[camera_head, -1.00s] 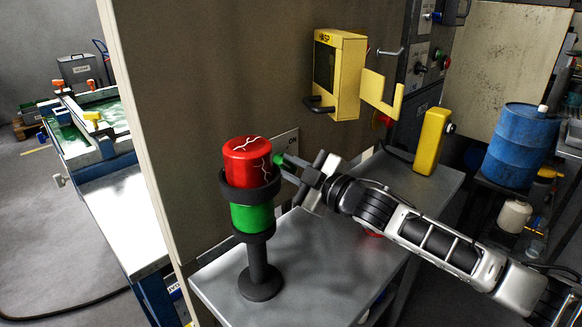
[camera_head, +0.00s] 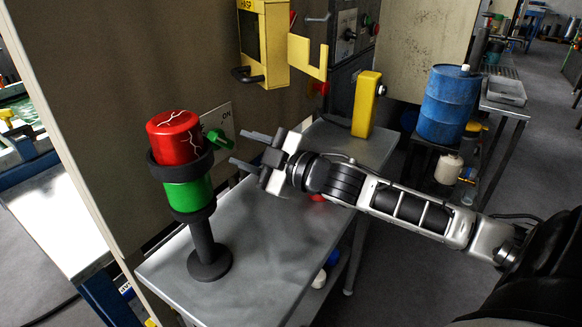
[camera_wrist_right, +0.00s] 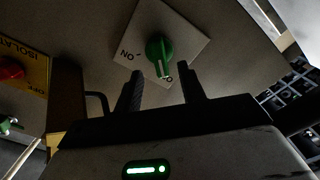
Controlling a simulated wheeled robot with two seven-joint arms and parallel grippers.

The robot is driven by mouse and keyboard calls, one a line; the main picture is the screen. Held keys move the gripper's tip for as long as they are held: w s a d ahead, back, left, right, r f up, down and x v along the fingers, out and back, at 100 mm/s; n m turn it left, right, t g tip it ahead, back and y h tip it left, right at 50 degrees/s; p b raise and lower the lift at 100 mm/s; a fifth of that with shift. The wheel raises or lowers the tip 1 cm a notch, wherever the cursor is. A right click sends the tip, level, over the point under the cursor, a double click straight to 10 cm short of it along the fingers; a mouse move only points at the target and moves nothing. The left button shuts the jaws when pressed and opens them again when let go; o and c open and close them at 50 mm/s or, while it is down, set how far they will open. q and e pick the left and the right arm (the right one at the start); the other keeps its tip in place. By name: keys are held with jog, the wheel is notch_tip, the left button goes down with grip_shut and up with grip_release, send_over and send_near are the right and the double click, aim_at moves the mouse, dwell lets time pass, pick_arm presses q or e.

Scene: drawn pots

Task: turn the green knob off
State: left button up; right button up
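The green knob (camera_head: 220,138) sits on a pale square plate (camera_head: 208,122) on the upright panel, behind the red and green signal lamp. In the right wrist view the knob (camera_wrist_right: 160,49) has its marked end pointing down, toward a label starting with "O" that is partly hidden. The "ON" label (camera_wrist_right: 131,53) is to the left of the knob. My right gripper (camera_head: 240,148) is open and empty, a short gap from the knob. In the wrist view its two fingers (camera_wrist_right: 161,70) lie below and on either side of the knob. My left gripper is not in view.
The signal lamp (camera_head: 184,168) stands on the grey metal table (camera_head: 262,240) near the knob. A yellow box (camera_head: 263,42) and bracket are on the panel above. A yellow post (camera_head: 366,104) stands at the table's far end. A blue barrel (camera_head: 447,104) is at right.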

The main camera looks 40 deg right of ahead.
jog(key=v, duration=1)
jog(key=shift+s, duration=0.35)
jog(key=shift+d, duration=0.15)
